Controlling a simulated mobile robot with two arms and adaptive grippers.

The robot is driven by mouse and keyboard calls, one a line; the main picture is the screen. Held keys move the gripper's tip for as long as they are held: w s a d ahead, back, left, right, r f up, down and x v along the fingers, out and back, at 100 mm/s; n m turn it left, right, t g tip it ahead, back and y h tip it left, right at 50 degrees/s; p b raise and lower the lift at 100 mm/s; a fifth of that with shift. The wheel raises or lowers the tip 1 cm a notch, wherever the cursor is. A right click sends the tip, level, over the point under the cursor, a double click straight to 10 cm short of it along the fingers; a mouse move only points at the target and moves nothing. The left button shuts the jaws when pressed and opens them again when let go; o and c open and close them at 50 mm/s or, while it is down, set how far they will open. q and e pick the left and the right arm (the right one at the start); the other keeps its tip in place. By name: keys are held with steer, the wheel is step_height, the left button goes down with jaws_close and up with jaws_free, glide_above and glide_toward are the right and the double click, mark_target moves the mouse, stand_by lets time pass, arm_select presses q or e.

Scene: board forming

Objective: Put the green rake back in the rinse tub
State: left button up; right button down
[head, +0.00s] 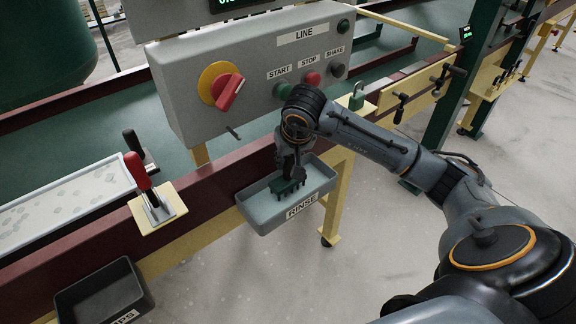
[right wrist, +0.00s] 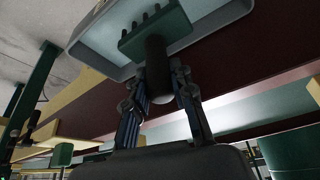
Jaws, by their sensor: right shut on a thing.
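The green rake (head: 287,189) has a toothed green head and a dark handle. My right gripper (head: 292,172) is shut on its handle and points down over the grey rinse tub (head: 262,222), labelled RINSE. In the head view the rake head appears within the tub's opening. I cannot tell whether it touches the tub floor. In the right wrist view the dark handle (right wrist: 157,68) sits between the fingers, with the green head (right wrist: 158,28) against the pale tub interior (right wrist: 205,14). My left gripper is not in view.
The grey LINE control box (head: 255,60) with a red knob and buttons stands just behind my right arm. A red-handled clamp (head: 140,172) is left of the tub. A black bin (head: 103,293) sits at lower left. Open floor lies right of the tub.

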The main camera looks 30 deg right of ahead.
mark_target(288, 168)
step_height(288, 168, down, 2)
steer(key=shift+f+p, duration=0.2)
steer(key=shift+p, duration=0.3)
steer(key=shift+f, duration=0.25)
steer(key=shift+f, duration=0.2)
steer(key=c, duration=1.1)
jaws_free()
